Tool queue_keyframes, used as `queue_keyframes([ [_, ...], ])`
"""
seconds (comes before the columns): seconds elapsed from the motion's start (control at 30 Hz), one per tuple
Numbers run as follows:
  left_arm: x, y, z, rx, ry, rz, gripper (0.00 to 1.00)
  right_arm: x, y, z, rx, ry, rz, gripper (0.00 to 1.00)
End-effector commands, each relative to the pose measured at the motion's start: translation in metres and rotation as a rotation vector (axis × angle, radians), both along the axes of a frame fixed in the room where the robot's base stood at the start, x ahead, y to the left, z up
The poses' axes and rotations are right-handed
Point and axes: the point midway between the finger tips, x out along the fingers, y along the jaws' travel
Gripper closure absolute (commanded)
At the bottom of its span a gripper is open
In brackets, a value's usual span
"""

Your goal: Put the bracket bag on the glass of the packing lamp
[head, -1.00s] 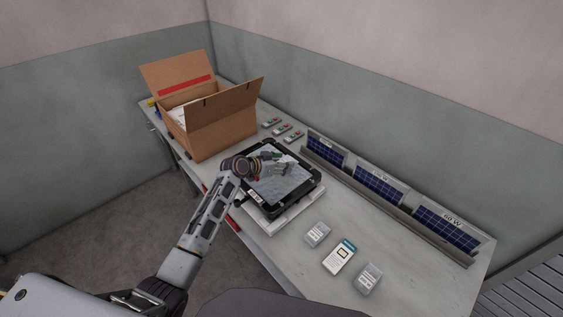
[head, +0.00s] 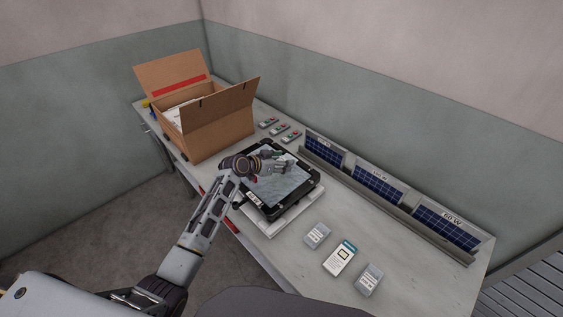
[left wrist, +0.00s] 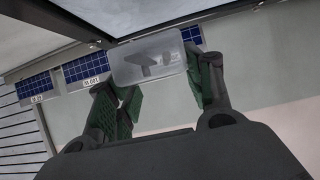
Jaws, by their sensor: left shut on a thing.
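The packing lamp (head: 300,200) is a black-framed floodlight with a pale glass face up, lying on a white base on the bench. My left gripper (head: 281,163) is over its glass in the head view. In the left wrist view, the gripper (left wrist: 160,85) has its green-padded fingers shut on the bracket bag (left wrist: 150,58), a clear pouch with dark parts inside. The lamp's dark frame and glass (left wrist: 40,30) show beyond the bag there. I cannot tell whether the bag touches the glass. In the head view the bag is hard to make out. My right gripper is not in view.
An open cardboard box (head: 215,130) stands behind and left of the lamp. Several small packs (head: 339,257) lie in front right of it. Solar panels (head: 378,186) stand in a rail along the wall. Small red-and-green items (head: 280,129) lie behind the lamp.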

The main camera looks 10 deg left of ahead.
Motion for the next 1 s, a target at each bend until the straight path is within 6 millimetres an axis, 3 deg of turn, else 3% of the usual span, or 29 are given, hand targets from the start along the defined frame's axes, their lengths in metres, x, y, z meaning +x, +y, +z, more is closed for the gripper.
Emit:
queue_keyframes([
  [1.0,0.000,0.000,-0.046,0.000,0.000,0.001,0.76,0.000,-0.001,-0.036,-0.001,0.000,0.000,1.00],
])
